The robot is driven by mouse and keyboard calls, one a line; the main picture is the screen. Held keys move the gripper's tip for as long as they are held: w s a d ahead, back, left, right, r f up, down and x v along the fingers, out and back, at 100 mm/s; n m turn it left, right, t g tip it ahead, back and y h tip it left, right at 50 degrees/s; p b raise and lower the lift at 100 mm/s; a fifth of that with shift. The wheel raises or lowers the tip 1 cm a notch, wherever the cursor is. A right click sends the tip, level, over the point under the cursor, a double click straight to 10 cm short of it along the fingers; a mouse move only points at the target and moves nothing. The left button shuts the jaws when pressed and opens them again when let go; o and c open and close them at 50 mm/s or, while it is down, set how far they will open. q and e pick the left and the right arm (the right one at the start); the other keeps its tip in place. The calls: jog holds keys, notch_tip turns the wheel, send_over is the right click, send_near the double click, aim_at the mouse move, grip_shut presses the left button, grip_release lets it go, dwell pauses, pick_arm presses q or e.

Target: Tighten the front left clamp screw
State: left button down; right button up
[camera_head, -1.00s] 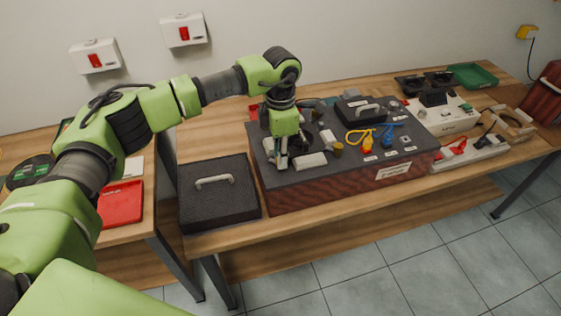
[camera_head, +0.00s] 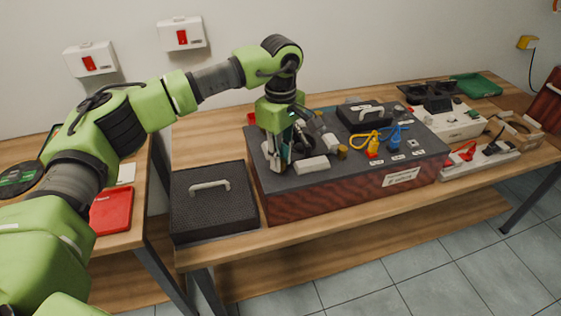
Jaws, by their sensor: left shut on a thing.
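My left gripper (camera_head: 279,163) points down over the left part of the dark-topped box (camera_head: 345,187) with reddish wooden sides. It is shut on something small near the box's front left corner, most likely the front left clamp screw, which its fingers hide. A light grey block (camera_head: 312,165) lies just right of the fingers. A grey cylindrical part with a brass-coloured end (camera_head: 342,152) sits behind and to the right of that block. My right gripper is not in view.
A dark lid with a light handle (camera_head: 212,200) lies left of the box. A white power strip (camera_head: 480,158) and a green tray (camera_head: 475,85) stand to the right. A red tray (camera_head: 110,210) is on the left table.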

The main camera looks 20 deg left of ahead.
pick_arm(q)
jog(key=m+b, duration=0.1)
jog(key=m, duration=0.2)
jog(key=shift+m, duration=0.4)
jog(key=shift+m+b, duration=0.3)
jog(key=shift+m, duration=1.1)
jog(key=c, duration=1.9)
grip_release()
jog(key=shift+r, duration=0.1)
notch_tip(320, 180, up, 12)
